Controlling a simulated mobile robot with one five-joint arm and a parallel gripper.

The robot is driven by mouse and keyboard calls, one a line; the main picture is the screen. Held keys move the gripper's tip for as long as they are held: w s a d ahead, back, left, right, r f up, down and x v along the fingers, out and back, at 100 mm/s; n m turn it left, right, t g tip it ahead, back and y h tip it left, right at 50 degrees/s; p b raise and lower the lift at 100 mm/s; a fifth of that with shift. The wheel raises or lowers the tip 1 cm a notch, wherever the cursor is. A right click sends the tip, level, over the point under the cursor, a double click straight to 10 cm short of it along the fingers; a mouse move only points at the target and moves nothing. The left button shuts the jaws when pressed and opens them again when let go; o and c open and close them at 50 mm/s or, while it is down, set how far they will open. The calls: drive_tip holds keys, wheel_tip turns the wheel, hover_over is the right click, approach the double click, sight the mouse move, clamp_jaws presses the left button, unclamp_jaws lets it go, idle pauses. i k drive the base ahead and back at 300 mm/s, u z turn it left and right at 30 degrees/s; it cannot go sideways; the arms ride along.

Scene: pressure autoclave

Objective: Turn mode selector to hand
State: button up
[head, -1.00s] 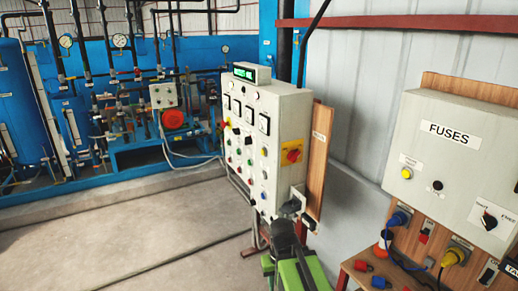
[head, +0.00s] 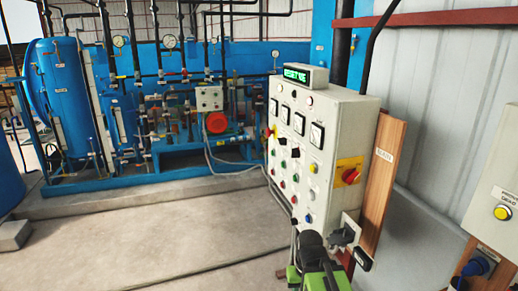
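A pale grey control cabinet (head: 337,122) stands right of the middle in the head view, its front turned to the left. The front carries gauges, rows of coloured buttons and a few black rotary knobs (head: 295,153). Their labels are too small to read, so I cannot tell which one is the mode selector. A green-lit display (head: 305,75) sits on top. My green and black arm rises from the bottom edge, and its dark end, my gripper (head: 311,241), is below and in front of the cabinet, apart from the knobs. Its fingers cannot be made out.
A red rotary switch (head: 350,173) on a yellow plate and a grey socket (head: 345,234) are on the cabinet's right side. A wooden board (head: 382,180) stands behind it. A fuse box (head: 497,190) is at the right edge. Open concrete floor (head: 150,245) lies to the left.

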sight(296, 153)
drive_tip(key=u, duration=1)
drive_tip(key=i, duration=1.55)
drive_tip(key=u, duration=0.6)
